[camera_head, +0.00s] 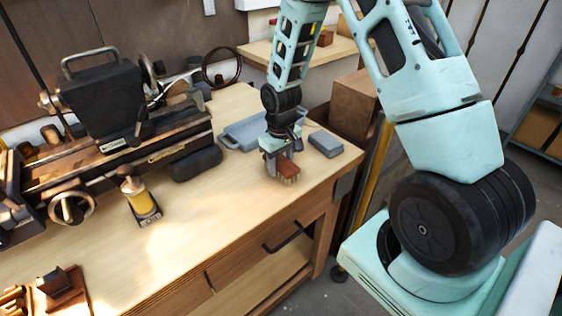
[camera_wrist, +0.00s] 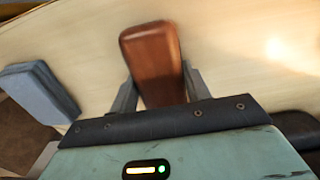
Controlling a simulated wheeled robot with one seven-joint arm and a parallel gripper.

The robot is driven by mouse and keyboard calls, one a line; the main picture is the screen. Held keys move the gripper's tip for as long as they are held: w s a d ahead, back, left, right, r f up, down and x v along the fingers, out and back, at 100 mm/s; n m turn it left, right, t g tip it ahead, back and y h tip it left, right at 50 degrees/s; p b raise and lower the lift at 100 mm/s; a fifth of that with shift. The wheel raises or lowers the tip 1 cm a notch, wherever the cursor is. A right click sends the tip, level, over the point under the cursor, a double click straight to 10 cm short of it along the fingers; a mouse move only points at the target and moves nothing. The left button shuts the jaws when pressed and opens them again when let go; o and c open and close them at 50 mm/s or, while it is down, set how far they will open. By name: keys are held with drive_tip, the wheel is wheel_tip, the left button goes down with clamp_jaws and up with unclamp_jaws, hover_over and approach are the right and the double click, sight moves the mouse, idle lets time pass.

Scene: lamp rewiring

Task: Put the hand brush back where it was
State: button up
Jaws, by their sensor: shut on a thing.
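The hand brush (camera_head: 288,168) has a reddish-brown wooden back and pale bristles that point down. My gripper (camera_head: 279,156) is shut on it near the right end of the workbench. In the wrist view the brush's brown back (camera_wrist: 153,60) sits between my two fingers (camera_wrist: 160,88), one on each side. The bristles are close to the bench top; I cannot tell whether they touch it. Part of the brush is hidden by my gripper.
A blue-grey tray (camera_head: 240,134) lies behind my gripper. A grey block (camera_head: 326,143) lies to its right, near the bench edge. A lathe (camera_head: 120,130) fills the back left, with a yellow bottle (camera_head: 134,190) in front. The bench top (camera_head: 215,215) before the brush is clear.

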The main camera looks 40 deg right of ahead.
sight(281, 160)
drive_tip(key=shift+f, duration=0.15)
drive_tip(key=o, duration=0.9)
drive_tip(key=shift+o, duration=0.2)
wheel_tip(281, 160, up, 12)
drive_tip(key=b, duration=0.1)
drive_tip(key=s+a+r+n, duration=0.1)
drive_tip(key=s+a+r, duration=0.15)
drive_tip(key=a, duration=0.45)
drive_tip(key=s+a+r+n, duration=0.1)
drive_tip(key=s+a+n, duration=0.15)
drive_tip(key=a, duration=0.35)
drive_tip(key=s+a+r+n, duration=0.1)
drive_tip(key=s+a+n, duration=0.1)
drive_tip(key=s+a, duration=0.3)
drive_tip(key=s+a+r+n, duration=0.1)
drive_tip(key=s+a, duration=0.5)
drive_tip(key=s, duration=0.8)
drive_tip(key=shift+s+a+r+n+y, duration=0.15)
drive_tip(key=shift+a+n+y, duration=0.15)
drive_tip(key=shift+n, duration=0.15)
